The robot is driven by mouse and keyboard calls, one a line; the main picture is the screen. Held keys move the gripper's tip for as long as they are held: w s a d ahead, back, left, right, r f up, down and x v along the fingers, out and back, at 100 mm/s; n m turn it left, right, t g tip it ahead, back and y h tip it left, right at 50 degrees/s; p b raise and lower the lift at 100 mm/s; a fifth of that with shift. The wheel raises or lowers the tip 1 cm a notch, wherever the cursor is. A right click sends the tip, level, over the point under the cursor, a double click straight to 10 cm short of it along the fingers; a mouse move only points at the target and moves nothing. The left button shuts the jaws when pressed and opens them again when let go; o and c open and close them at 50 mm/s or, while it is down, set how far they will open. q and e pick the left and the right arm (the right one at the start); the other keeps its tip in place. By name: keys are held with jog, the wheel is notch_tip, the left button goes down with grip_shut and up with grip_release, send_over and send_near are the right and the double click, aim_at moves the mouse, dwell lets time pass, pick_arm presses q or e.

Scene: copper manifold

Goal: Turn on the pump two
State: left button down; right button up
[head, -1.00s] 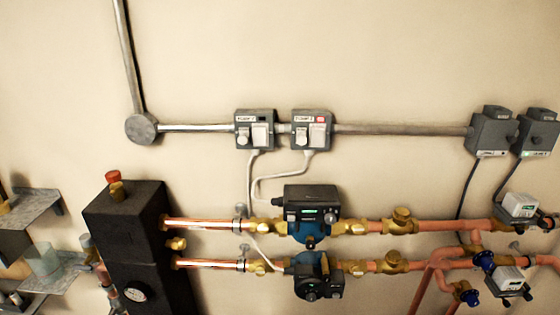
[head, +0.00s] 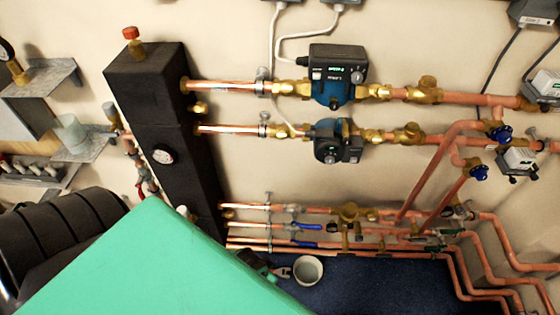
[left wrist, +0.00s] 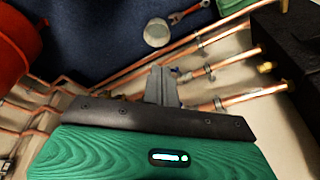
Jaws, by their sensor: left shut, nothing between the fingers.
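In the head view the upper pump (head: 337,78) is blue and black with a lit green display. The lower pump (head: 338,143) is darker, and I see no lit display on it. Above them only the bottom edges of two grey switch boxes show, the left box (head: 283,2) and the right box (head: 342,3); their switches and labels are out of frame. My green left arm fills the lower left. In the left wrist view my left gripper (left wrist: 163,82) is shut and empty, with copper pipes beyond it. My right gripper is not in view.
A black insulated column (head: 165,130) stands left of the pumps. Copper pipes (head: 380,235) run low along the wall. A white bucket (head: 307,270) stands on the blue floor (head: 375,285); a red container (left wrist: 18,45) shows in the left wrist view.

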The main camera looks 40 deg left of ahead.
pick_arm(q)
jog(key=w+a+r+m+t+b, duration=0.1)
jog(key=w+a+r+m+t, duration=0.3)
jog(key=r, duration=0.9)
jog(key=w+a+r+m+t, duration=0.1)
jog(key=w+a+r, duration=0.45)
jog(key=r, duration=0.75)
jog(key=w+a+r+m+t+b, duration=0.1)
jog(key=w+a+r+m+t, duration=0.35)
jog(key=r, duration=0.85)
notch_tip(320, 180, up, 29)
jog(key=m+t+h, duration=0.4)
jog(key=m, duration=0.4)
jog(key=shift+s, duration=0.2)
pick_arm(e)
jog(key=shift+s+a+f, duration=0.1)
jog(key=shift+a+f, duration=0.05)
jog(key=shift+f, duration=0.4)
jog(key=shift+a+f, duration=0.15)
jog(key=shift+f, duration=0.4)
pick_arm(q)
jog(key=shift+r, duration=0.1)
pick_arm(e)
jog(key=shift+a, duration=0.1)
